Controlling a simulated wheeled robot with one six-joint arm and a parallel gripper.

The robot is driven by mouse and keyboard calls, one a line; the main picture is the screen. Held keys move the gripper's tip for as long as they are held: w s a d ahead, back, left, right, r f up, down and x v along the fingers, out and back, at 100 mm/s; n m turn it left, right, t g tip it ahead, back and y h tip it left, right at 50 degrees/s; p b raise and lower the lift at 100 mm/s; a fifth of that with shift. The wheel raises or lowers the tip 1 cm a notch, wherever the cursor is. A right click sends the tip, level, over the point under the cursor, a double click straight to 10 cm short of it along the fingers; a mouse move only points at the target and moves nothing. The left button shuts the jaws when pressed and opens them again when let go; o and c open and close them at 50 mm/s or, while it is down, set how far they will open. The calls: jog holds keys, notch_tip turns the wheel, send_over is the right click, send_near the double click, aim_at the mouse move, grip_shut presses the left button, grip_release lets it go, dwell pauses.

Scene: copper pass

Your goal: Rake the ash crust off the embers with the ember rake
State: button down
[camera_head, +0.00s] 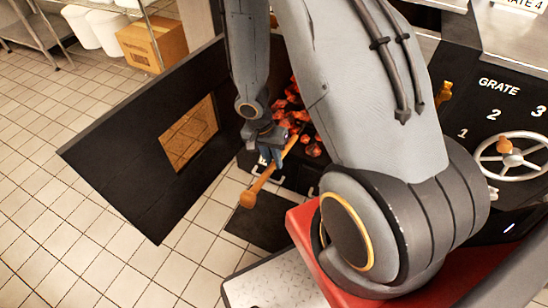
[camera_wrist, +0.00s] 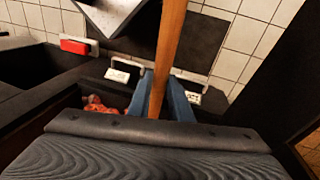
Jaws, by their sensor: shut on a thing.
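My gripper (camera_head: 270,158) is shut on the wooden handle of the ember rake (camera_head: 258,190), at the mouth of the dark firebox. The handle slants, its knobbed end toward the lower left and its other part reaching toward the embers. In the wrist view, my blue fingers (camera_wrist: 158,100) close around the handle (camera_wrist: 169,55). The rake's head is hidden. The embers (camera_head: 311,150) glow orange-red inside the firebox, partly behind my arm. They also show at the lower left of the wrist view (camera_wrist: 96,104). I cannot make out the ash crust.
The black firebox door (camera_head: 120,150) with its amber window (camera_head: 188,133) stands open at left. At right is a panel marked GRATE (camera_head: 498,87) with a handwheel (camera_head: 517,160). A dark mat (camera_head: 262,225) lies below. A cardboard box (camera_head: 150,45) stands behind. The tiled floor at left is clear.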

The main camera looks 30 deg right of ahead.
aim_at(266, 171)
jog(key=shift+s+a+b, duration=0.8)
jog(key=shift+a+b, duration=0.2)
jog(key=shift+a, duration=0.05)
jog(key=shift+s+a+b, duration=0.8)
jog(key=shift+a+b, duration=0.15)
jog(key=shift+a, duration=0.05)
jog(key=shift+r, duration=0.15)
jog(key=shift+d+p+v, duration=0.15)
jog(key=shift+p+v, duration=0.45)
jog(key=shift+v, duration=0.05)
jog(key=shift+d+p+v, duration=0.1)
jog(key=shift+p+v, duration=0.5)
jog(key=shift+v, duration=0.05)
jog(key=shift+w+d+p, duration=0.45)
jog(key=shift+w+d, duration=1.05)
jog(key=shift+d, duration=0.5)
jog(key=shift+w+d+p, duration=0.4)
jog(key=shift+w+d, duration=1.1)
jog(key=shift+d, duration=0.45)
jog(key=shift+w+d+p, duration=0.45)
jog(key=shift+w+d, duration=1.1)
jog(key=shift+d, duration=0.45)
jog(key=shift+a+b+x, duration=0.15)
jog(key=shift+b+x, duration=0.6)
jog(key=shift+b, duration=0.1)
jog(key=shift+a+b+x, duration=0.15)
jog(key=shift+b+x, duration=0.6)
jog(key=shift+b, duration=0.1)
jog(key=shift+a, duration=0.1)
